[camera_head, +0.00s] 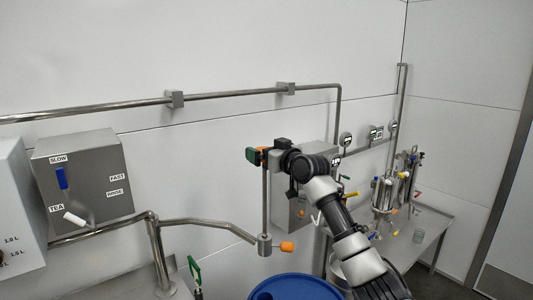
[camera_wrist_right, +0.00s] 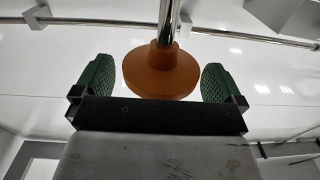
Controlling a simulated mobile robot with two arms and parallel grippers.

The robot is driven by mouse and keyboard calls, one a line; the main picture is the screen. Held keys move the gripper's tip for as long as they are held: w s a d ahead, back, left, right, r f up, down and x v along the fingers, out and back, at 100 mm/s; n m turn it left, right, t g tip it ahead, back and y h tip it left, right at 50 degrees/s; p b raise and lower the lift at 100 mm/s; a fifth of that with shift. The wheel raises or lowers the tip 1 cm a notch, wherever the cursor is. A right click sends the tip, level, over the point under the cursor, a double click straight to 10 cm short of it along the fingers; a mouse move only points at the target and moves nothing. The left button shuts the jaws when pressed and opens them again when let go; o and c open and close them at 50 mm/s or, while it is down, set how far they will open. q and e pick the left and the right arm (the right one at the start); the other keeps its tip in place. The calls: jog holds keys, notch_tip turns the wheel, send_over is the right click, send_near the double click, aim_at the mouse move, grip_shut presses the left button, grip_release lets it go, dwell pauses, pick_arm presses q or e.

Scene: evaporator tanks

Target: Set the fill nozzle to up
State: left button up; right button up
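The fill nozzle is a vertical steel rod (camera_head: 264,200) at the end of a bent pipe arm. Its lower block carries an orange knob (camera_head: 287,246). An orange round knob (camera_wrist_right: 160,72) tops the rod; it also shows in the head view, partly hidden by my gripper. My right gripper (camera_head: 258,154) is at the rod's top. In the right wrist view, its green finger pads stand on both sides of the orange knob, with visible gaps. The gripper is open and holds nothing.
A blue barrel (camera_head: 293,287) stands below the nozzle. A green upright part (camera_head: 194,268) is left of it. A grey control box (camera_head: 84,180) with blue and white levers is at left. A wall pipe (camera_head: 230,96) runs behind. A steel bench (camera_head: 425,232) with vessels is at right.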

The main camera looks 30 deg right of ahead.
jog(key=shift+f, duration=0.15)
jog(key=shift+s+f+b, duration=0.15)
jog(key=shift+s+b, duration=0.15)
jog(key=shift+s, duration=0.1)
jog(key=s+d+b, duration=0.1)
jog(key=s+b, duration=0.3)
jog(key=s, duration=0.6)
jog(key=shift+r, duration=0.2)
